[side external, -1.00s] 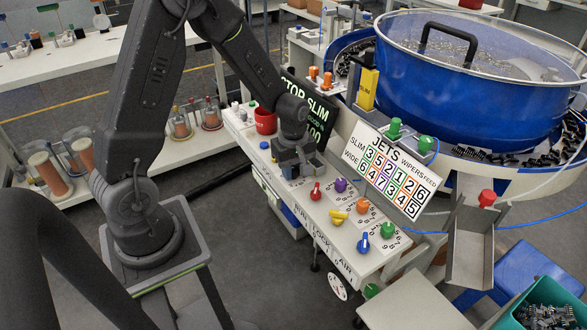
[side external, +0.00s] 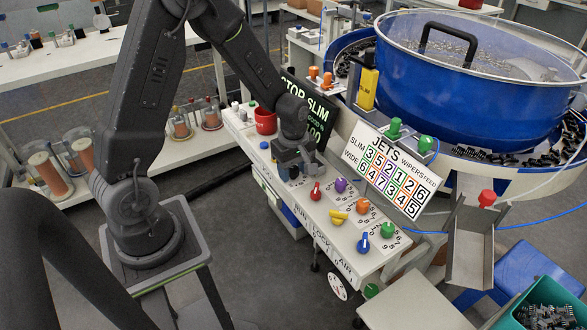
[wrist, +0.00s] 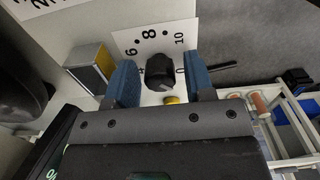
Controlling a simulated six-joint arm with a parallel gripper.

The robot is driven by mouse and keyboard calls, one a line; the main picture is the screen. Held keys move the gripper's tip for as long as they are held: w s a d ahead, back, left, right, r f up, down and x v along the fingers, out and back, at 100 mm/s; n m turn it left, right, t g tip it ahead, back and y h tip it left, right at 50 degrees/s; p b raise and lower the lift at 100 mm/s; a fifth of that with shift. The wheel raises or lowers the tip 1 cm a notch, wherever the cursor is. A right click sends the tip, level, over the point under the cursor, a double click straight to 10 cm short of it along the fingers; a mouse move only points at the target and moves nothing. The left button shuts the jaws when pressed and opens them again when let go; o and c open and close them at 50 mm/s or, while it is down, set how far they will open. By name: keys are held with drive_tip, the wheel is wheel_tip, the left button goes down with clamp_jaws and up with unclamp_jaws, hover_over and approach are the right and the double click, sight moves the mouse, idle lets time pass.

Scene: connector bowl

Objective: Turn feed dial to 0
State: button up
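A black dial knob (wrist: 160,72) on a white number card (wrist: 148,38) sits between my gripper's fingertips in the wrist view. The card shows 4, 6, 8, 10 and 0, with the 0 at the knob's right. A light mark shows on the knob's lower right; its exact setting is unclear. My gripper (wrist: 163,82) is open, its blue fingers on either side of the knob with small gaps. In the side view my gripper (side external: 294,162) is down at the console's left part and mostly hides this dial. No feed label is readable beside the knob.
Red (side external: 315,191), purple (side external: 341,185), orange (side external: 362,205), yellow (side external: 339,217), blue (side external: 363,243) and green (side external: 388,230) controls stand right of my gripper.

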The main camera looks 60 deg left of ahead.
sight(293, 168)
drive_tip(key=shift+o, duration=0.3)
drive_tip(key=shift+r, duration=0.15)
wheel_tip(293, 168, up, 14)
drive_tip(key=shift+f, duration=0.2)
drive_tip(key=s+d+r+m+t, duration=0.2)
drive_tip(key=s+d+r+m, duration=0.2)
drive_tip(key=s+m, duration=0.4)
drive_tip(key=s+d+r+m+t, duration=0.3)
drive_tip(key=s+d+r+m, duration=0.2)
drive_tip(key=m, duration=0.5)
drive_tip(key=s+d, duration=0.1)
drive_tip(key=s, duration=0.1)
drive_tip(key=shift+s+r+t, duration=0.15)
drive_tip(key=shift+s+t, duration=0.15)
drive_tip(key=shift+s, duration=0.05)
drive_tip(key=shift+o, duration=0.3)
